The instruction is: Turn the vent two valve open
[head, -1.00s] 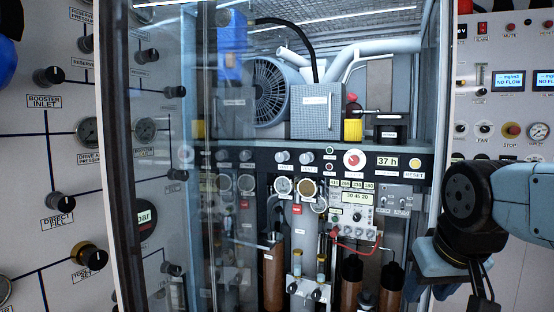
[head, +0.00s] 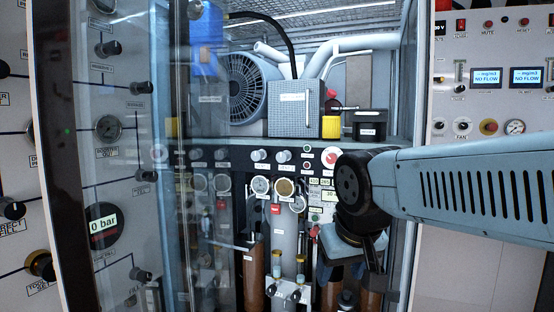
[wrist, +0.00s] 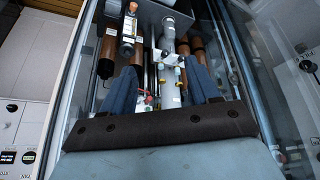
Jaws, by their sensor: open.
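Inside the open cabinet, a small pale valve block (head: 285,289) with two dark knobs stands low in the middle, below two yellow-capped clear cylinders (head: 276,262). Its labels are too small to read, so I cannot tell which valve is vent two. In the wrist view a white fitting plate with small knobs (wrist: 169,57) shows beyond and between my fingers. My gripper (wrist: 161,82) is open and empty, with its two blue fingers apart and pointing into the cabinet. In the head view my wrist is right of the valve block, and my fingertips are hard to make out.
A glass door (head: 120,200) stands on the left. Brown cylinders (head: 253,275) stand low in the cabinet, with gauges (head: 284,187) above the valve block. My arm covers part of the inner panel. A white control panel (head: 480,110) is on the right.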

